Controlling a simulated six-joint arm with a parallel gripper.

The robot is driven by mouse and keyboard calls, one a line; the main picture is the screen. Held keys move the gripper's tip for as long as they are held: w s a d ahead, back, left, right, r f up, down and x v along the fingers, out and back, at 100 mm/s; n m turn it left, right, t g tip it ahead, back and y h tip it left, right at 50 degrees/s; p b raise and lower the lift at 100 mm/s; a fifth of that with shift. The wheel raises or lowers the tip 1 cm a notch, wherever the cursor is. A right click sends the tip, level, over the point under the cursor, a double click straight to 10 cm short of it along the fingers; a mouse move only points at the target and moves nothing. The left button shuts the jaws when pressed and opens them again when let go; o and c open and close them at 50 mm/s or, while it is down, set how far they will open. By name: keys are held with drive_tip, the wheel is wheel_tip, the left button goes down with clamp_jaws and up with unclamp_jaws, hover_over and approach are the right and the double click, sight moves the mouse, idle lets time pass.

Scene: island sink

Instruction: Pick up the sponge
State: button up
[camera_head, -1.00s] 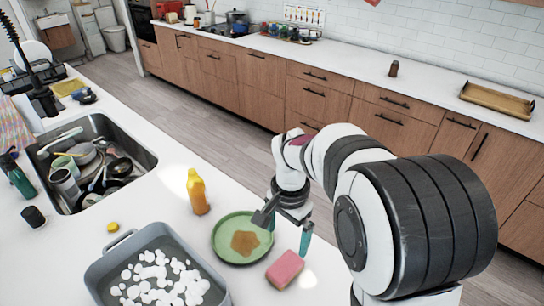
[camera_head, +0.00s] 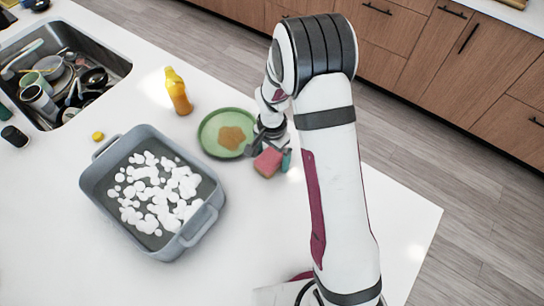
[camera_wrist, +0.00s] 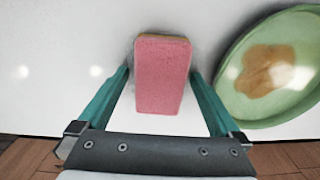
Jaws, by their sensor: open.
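The pink sponge (camera_head: 267,162) lies on the white counter, just to the lower right of the green plate. In the wrist view the sponge (camera_wrist: 162,75) sits between the two teal fingers of my gripper (camera_wrist: 162,90), with a narrow gap visible on each side. My gripper (camera_head: 270,155) is open. In the head view it is at the sponge, with one teal fingertip visible to the sponge's right and part of the gripper hidden behind my arm.
A green plate (camera_head: 206,137) with a brown stain lies close beside the sponge. A grey tray (camera_head: 205,216) with white pieces stands to the left. The front counter is clear.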

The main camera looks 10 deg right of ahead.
sight(273, 155)
drive_tip(key=c, duration=1.3)
drive_tip(key=shift+r, duration=0.1)
wheel_tip(273, 155, up, 4)
drive_tip(key=shift+d+r, duration=0.1)
drive_tip(key=shift+r, duration=0.1)
drive_tip(key=s+d+r, duration=0.1)
drive_tip(key=d+r, duration=0.1)
drive_tip(key=d, duration=0.1)
drive_tip(key=s+d+r, duration=0.2)
drive_tip(key=d, duration=0.2)
drive_tip(key=s+d+r, duration=0.2)
drive_tip(key=d, duration=0.1)
drive_tip(key=shift+d+r, duration=0.15)
drive_tip(key=shift+r, duration=0.1)
